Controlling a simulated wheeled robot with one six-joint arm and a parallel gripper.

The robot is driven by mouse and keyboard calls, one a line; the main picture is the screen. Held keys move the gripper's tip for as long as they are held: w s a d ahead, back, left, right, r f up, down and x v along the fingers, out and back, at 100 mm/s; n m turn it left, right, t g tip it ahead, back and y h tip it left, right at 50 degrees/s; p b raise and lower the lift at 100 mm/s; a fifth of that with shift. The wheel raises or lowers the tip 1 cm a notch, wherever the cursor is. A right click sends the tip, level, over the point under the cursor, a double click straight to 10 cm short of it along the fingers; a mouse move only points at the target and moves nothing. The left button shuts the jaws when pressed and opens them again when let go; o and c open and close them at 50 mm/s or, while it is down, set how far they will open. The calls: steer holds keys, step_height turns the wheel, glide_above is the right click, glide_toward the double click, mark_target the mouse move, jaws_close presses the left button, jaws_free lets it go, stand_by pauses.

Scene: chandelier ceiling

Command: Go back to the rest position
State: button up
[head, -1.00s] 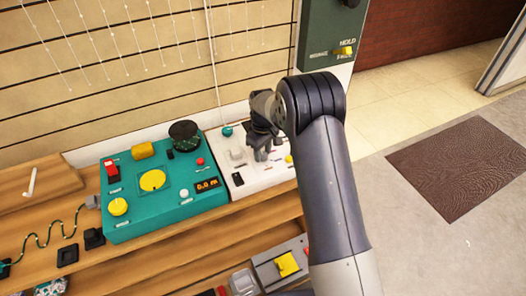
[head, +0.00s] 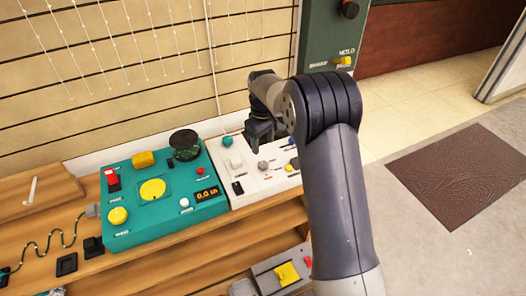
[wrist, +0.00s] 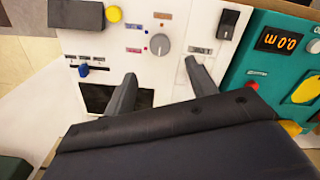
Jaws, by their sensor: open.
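My gripper (wrist: 158,85) is open and empty in the wrist view, its two fingers apart above the white control panel (wrist: 190,20). A grey round knob (wrist: 160,44) on that panel shows beyond the fingertips, apart from them. In the head view my gripper (head: 258,140) hangs above the white panel (head: 246,190) at the picture's centre, partly hidden by my own arm. Its fingertips are hard to make out there. My arm reaches up from the bottom right and bends over toward the panel.
A teal control box (head: 130,215) with yellow and red buttons stands left of the white panel on a wooden bench (head: 225,235). A green wall panel (head: 330,45) rises behind. A grey box with a yellow switch (head: 285,273) sits lower. Open floor with a brown mat (head: 450,175) lies right.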

mark_target(263, 164)
steer(key=shift+r, duration=0.85)
step_height(263, 164, down, 11)
steer(key=shift+r, duration=0.1)
steer(key=shift+m, duration=0.3)
